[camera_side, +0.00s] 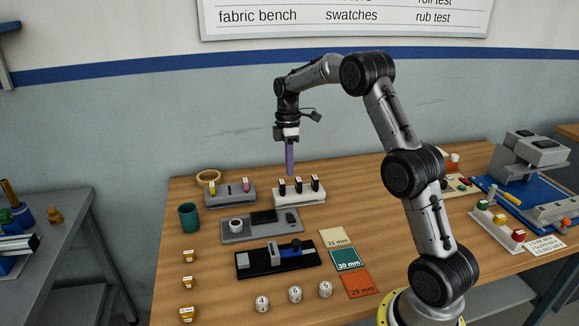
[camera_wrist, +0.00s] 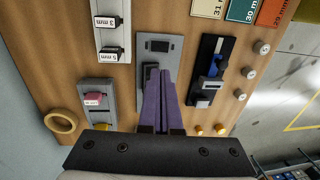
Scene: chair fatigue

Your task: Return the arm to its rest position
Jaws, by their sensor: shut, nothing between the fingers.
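My gripper (camera_side: 290,158) hangs down at the end of my raised arm, over the back of the wooden bench (camera_side: 190,250). Its two purple fingers are shut together with nothing between them. In the wrist view the gripper (camera_wrist: 163,75) points down, and its fingers cover part of a grey device (camera_wrist: 172,44) on the bench. In the side view the fingertips appear just above and behind a white block (camera_side: 312,196) with several black-topped pieces. They look apart from it.
A grey holder (camera_side: 216,195), tape roll (camera_side: 208,177), teal cup (camera_side: 189,217), black fixture (camera_side: 250,270), white cylinders (camera_side: 295,294), small yellow jars (camera_side: 188,283) and coloured cards (camera_side: 347,259) fill the bench. A blue-based machine (camera_side: 515,180) stands right. Open air surrounds the gripper.

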